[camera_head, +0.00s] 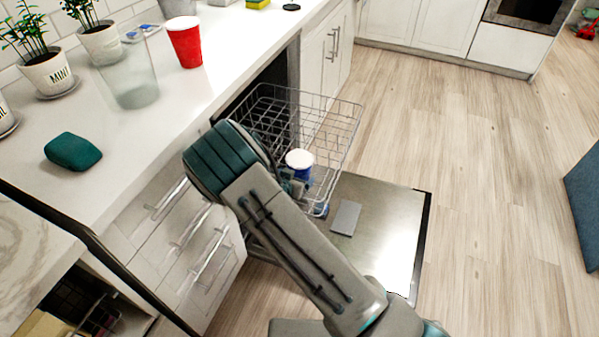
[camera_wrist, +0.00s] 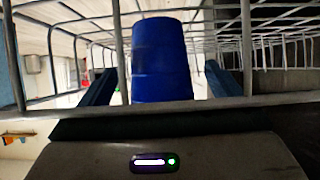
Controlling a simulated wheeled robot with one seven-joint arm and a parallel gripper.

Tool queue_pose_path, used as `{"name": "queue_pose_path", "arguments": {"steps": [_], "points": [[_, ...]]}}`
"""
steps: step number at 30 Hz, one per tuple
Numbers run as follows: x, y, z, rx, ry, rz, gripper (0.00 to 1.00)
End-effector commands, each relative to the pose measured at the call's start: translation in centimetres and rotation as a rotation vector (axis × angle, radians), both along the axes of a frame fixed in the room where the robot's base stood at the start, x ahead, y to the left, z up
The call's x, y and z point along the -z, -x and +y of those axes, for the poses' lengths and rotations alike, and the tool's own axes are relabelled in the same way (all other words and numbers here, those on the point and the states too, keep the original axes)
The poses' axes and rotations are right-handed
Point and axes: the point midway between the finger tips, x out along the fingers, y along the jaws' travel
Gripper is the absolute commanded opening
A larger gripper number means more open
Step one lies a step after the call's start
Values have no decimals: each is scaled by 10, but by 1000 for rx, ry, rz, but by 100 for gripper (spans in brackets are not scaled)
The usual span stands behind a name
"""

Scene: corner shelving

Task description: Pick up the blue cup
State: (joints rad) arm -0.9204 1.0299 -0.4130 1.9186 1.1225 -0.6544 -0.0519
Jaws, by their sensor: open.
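The blue cup (camera_head: 300,172) stands in or at the wire dishwasher rack (camera_head: 345,118), its white top facing up in the head view. In the wrist view the blue cup (camera_wrist: 162,55) fills the middle, upright, with wires of the rack around it. My gripper (camera_wrist: 161,82) is open, with one dark blue finger on each side of the cup; small gaps show between fingers and cup. A rack wire crosses in front of the cup's lower part. In the head view my arm hides much of the gripper.
The dishwasher door (camera_head: 385,235) is folded down, with a grey tile-like piece (camera_head: 346,218) on it. On the counter are a red cup (camera_head: 185,42), a clear glass (camera_head: 130,75), a teal object (camera_head: 73,151) and potted plants.

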Motion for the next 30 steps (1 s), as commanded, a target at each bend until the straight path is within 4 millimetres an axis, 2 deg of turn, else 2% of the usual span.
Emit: {"name": "queue_pose_path", "arguments": {"steps": [1, 6, 14, 19, 20, 30], "points": [[7, -7, -4, 3, 1, 0, 88], [15, -24, -9, 1, 0, 0, 88], [15, -26, -10, 1, 0, 0, 88], [15, -26, -10, 0, 0, 0, 44], [15, -26, -10, 0, 0, 0, 40], [14, -26, -10, 0, 0, 0, 40]]}}
